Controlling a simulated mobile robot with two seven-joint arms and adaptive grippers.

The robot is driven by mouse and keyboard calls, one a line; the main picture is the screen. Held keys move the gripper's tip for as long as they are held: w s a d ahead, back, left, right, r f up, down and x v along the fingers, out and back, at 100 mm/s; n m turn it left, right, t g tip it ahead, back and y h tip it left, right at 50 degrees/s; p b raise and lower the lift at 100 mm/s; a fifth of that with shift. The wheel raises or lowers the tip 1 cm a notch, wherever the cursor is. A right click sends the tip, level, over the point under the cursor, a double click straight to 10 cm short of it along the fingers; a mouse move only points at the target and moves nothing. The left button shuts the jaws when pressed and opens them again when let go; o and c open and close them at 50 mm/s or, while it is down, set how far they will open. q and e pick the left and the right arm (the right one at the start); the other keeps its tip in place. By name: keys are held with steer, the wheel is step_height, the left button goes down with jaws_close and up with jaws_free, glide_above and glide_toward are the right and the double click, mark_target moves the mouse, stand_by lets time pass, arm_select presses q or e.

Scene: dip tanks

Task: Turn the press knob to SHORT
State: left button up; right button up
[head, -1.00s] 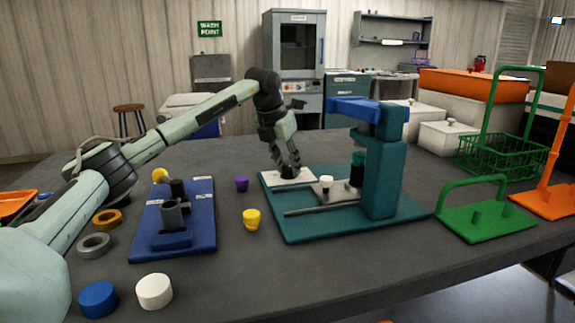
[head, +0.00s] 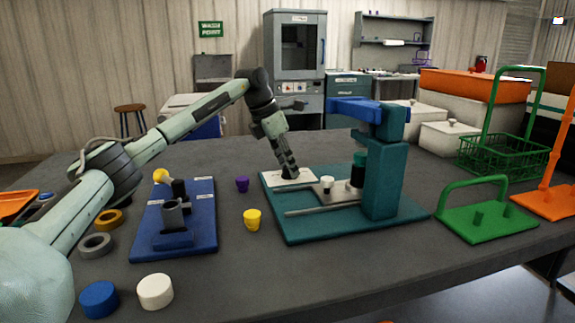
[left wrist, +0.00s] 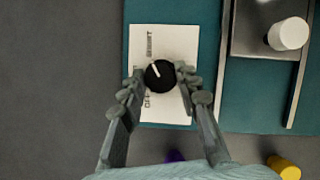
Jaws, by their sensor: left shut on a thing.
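The press (head: 382,175) is a teal stand with a blue top arm on a teal base plate. A white label card (left wrist: 175,45) lies on the plate's left part, with small dark lettering along its left side that is hard to read. The black round press knob (left wrist: 160,75) sits on this card, its white pointer mark pointing up and slightly left in the left wrist view. My left gripper (head: 289,174) reaches down to the card and hides the knob in the head view. In the left wrist view its fingers (left wrist: 164,77) are shut on the knob from both sides. My right gripper is out of view.
A white-topped peg (head: 327,184) stands on the press plate right of the card. A yellow cup (head: 252,219) and a purple cup (head: 242,184) stand left of the plate. A blue fixture board (head: 200,238) lies further left. A green carrier (head: 475,222) stands right.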

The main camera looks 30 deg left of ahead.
arm_select(q)
steer(key=o, duration=1.2)
steer(key=shift+c, duration=0.2)
steer(key=shift+r, duration=0.1)
steer(key=v, duration=1.2)
